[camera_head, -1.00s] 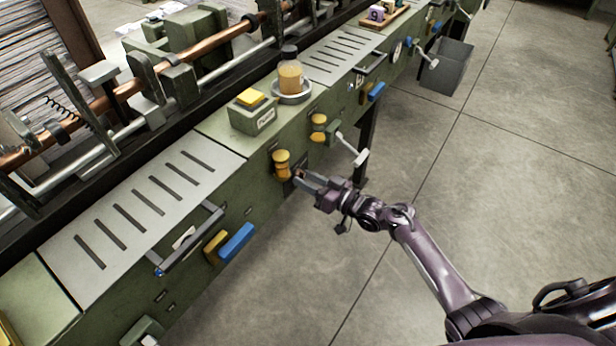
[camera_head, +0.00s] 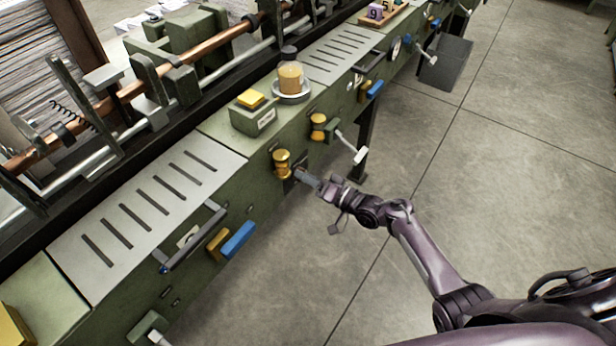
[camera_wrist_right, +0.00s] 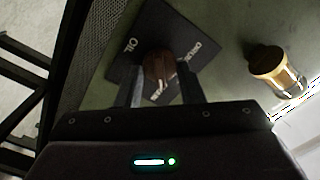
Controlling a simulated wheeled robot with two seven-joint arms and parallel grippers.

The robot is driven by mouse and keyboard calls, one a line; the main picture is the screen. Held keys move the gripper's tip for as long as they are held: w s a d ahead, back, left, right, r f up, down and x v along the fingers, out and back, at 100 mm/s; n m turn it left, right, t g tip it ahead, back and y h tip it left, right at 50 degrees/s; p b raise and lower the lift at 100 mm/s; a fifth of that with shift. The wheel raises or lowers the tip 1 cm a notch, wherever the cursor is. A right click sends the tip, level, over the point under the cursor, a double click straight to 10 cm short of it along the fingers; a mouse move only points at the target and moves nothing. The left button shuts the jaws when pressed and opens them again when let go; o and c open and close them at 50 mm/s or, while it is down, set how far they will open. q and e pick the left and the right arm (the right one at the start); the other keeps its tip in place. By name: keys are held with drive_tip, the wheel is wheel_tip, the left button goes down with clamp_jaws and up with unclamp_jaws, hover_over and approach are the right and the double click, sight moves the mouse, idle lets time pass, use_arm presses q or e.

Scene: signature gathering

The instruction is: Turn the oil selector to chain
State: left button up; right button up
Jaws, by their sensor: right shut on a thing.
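My right gripper (camera_head: 306,180) is at the front face of the green machine, just right of a brass knob pair. In the right wrist view my right gripper (camera_wrist_right: 160,88) is shut on a round brown knob, the oil selector (camera_wrist_right: 158,66). The selector sits on a dark square plate (camera_wrist_right: 190,35) with white lettering; "OIL" reads at its left, and the other words are partly covered by the knob and finger. In the head view the plate (camera_head: 290,186) shows as a dark patch behind the fingers. My left gripper is not in view.
Brass knobs (camera_head: 282,163) sit close left of the gripper; one brass knob (camera_wrist_right: 275,70) shows at right in the wrist view. A white-tipped lever (camera_head: 352,147) juts out further along. The floor at right is open.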

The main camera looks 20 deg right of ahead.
idle(0.3)
drive_tip(key=o, duration=0.9)
drive_tip(key=shift+o, duration=0.2)
drive_tip(key=shift+s+d, duration=0.1)
drive_tip(key=v, duration=0.7)
drive_tip(key=shift+s+d, duration=0.2)
drive_tip(key=shift+s, duration=0.05)
drive_tip(key=s+f+g+h, duration=0.2)
drive_tip(key=s+f, duration=0.3)
drive_tip(key=f, duration=0.4)
drive_tip(key=s+f+n+g+h, duration=0.1)
drive_tip(key=s+f+g+h, duration=0.1)
drive_tip(key=s+f, duration=0.5)
drive_tip(key=s+f+g+h, duration=0.2)
drive_tip(key=s+f, duration=0.2)
drive_tip(key=f, duration=0.7)
drive_tip(key=s+f+n+g+h, duration=0.1)
drive_tip(key=s+f, duration=0.3)
drive_tip(key=s, duration=0.5)
drive_tip(key=s+f+n+g+h, duration=0.1)
drive_tip(key=s+f+g+h, duration=0.1)
drive_tip(key=s, duration=0.7)
drive_tip(key=s+f+n+g+h, duration=0.2)
drive_tip(key=s+f+g, duration=0.2)
drive_tip(key=s, duration=0.5)
wheel_tip(320, 180, down, 2)
drive_tip(key=shift+s+d+f+p, duration=0.2)
drive_tip(key=shift+s+p, duration=0.1)
drive_tip(key=shift+s, duration=0.1)
